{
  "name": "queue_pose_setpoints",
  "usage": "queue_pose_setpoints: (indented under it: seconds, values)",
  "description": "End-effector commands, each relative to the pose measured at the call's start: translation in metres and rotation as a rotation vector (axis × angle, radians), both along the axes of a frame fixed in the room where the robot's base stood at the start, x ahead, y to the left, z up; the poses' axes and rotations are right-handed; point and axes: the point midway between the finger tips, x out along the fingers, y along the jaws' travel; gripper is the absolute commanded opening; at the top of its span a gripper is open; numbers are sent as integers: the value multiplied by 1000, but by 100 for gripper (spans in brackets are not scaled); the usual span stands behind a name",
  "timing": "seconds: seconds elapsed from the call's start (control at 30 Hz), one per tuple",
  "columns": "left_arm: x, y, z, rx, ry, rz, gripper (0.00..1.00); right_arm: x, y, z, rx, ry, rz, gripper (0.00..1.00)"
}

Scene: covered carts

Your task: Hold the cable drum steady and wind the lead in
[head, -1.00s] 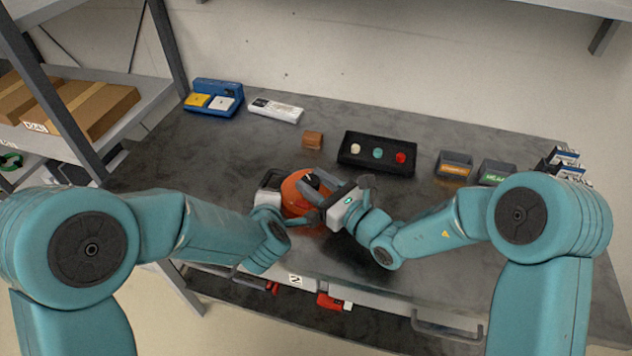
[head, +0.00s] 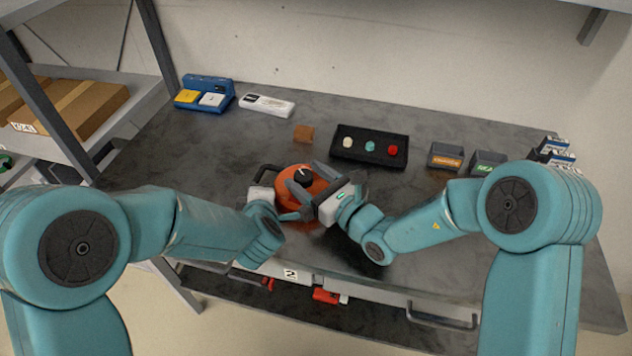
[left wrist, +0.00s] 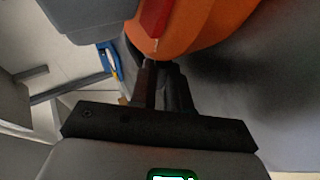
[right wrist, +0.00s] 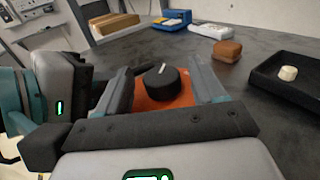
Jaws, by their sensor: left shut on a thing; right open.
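The orange cable drum (head: 322,189) lies near the front of the dark cart top, with a black knob (head: 303,174) bearing a white mark on it. My left gripper (head: 285,200) is at the drum's left side. In the left wrist view its fingers (left wrist: 163,68) are close together at the drum's lower edge (left wrist: 215,25), by a red part; the gripped spot is partly hidden. My right gripper (head: 308,188) is open over the drum. In the right wrist view its fingers (right wrist: 165,88) stand on either side of the knob (right wrist: 160,82), apparently apart from it. I cannot make out the lead.
Behind the drum are a brown block (head: 303,133) and a black tray (head: 372,162) with three coloured knobs. Small bins (head: 445,157) stand to the right, a blue holder (head: 205,93) and white box (head: 266,104) at the back left.

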Motion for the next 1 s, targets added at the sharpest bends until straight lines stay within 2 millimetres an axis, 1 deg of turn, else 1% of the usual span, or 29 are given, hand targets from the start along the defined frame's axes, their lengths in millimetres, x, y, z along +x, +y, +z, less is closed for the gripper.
queue_pose_setpoints:
  seconds: [0.13, 0.4, 0.53, 0.7, 0.97, 1.0]
  values:
    - [0, 0, 0, -1, 0, 2, 0, -15, -15, 0, -1, 2, -4, 69]
    - [0, 0, 0, -1, -1, 2, 0, -62, -55, 0, 1, 2, -5, 69]
    - [0, 0, 0, -1, -2, 2, 0, -79, -69, 0, -1, 1, -3, 69]
    - [0, 1, 1, -1, -2, 2, 0, -89, -76, 1, 1, -2, -1, 69]
    - [0, 1, 1, -1, -3, 2, 0, -90, -77, 1, 1, -2, 0, 69]
    - [0, 1, 1, -1, -3, 2, 0, -90, -77, 1, 1, -2, 0, 56]
